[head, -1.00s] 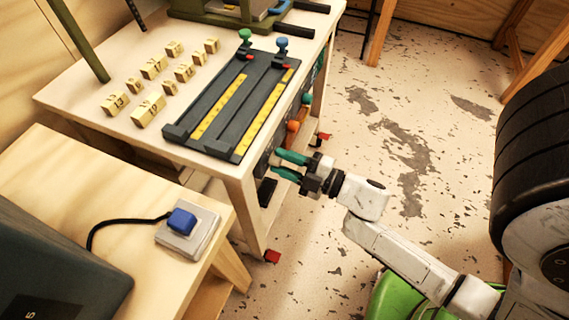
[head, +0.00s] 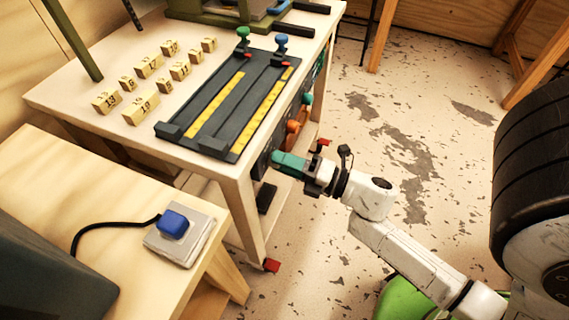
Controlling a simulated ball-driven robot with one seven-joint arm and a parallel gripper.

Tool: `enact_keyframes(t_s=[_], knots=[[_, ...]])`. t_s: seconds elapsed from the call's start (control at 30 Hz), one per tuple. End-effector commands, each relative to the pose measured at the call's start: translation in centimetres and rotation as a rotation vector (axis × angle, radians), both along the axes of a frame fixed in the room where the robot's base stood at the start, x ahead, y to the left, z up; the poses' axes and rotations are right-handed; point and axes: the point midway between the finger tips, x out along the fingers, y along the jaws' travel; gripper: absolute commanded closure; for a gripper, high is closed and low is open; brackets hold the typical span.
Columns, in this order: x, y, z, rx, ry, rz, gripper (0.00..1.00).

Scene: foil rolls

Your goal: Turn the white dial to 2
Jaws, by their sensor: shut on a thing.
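My gripper (head: 287,161) has teal fingers and is at the dark front panel (head: 264,163) on the side of the light wooden table. It is shut, with the fingertips against the panel where they hold the dial. The white dial itself is hidden behind the fingers, so its number marks and pointer cannot be read. One finger mostly covers the other from this side.
An orange knob (head: 293,126) and a teal knob (head: 307,99) stick out of the panel just beyond my gripper. On the tabletop (head: 75,98) are a dark slider board (head: 213,113) and several numbered wooden blocks.

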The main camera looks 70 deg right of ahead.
Motion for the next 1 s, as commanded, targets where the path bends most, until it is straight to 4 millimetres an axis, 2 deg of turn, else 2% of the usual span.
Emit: enact_keyframes(t_s=[0.63,0.67,0.9,1.0], knots=[[-0.02,0.16,-0.13,-0.052,0.001,0.005,0.97],[-0.02,0.16,-0.14,-0.052,0.002,0.005,0.65],[-0.01,0.08,-0.08,-0.051,0.0,0.002,0.42],[-0.01,0.06,-0.06,-0.051,0.0,0.001,0.42]])
